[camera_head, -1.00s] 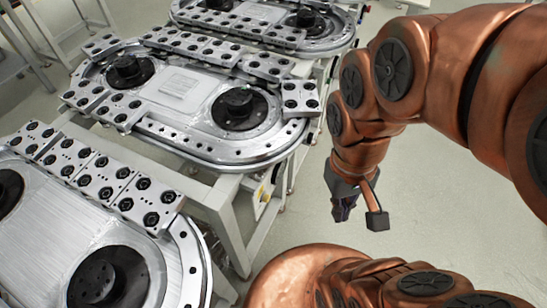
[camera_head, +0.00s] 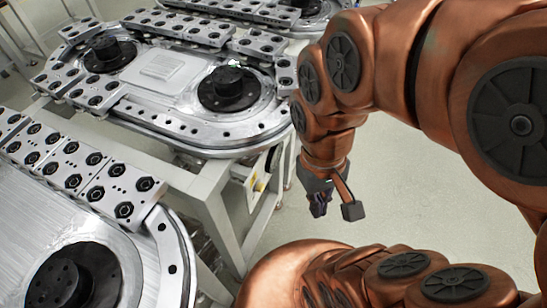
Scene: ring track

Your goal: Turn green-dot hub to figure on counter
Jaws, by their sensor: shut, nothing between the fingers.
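The middle ring track (camera_head: 185,140) has two black hubs on its silver deck. Its right hub (camera_head: 228,88) has a tiny greenish speck at its far edge, too small to make out well. Its left hub (camera_head: 107,52) shows no green dot that I can see. I cannot make out a counter or any figure. My gripper (camera_head: 319,208) points down over the floor, to the right of the middle track and apart from it. It is shut and empty.
A nearer track (camera_head: 40,205) fills the lower left, with a black hub (camera_head: 72,280). Another track (camera_head: 322,20) lies at the back. A white frame (camera_head: 215,215) with a yellow-marked box (camera_head: 257,184) stands under the middle track. Open floor (camera_head: 410,185) lies to the right.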

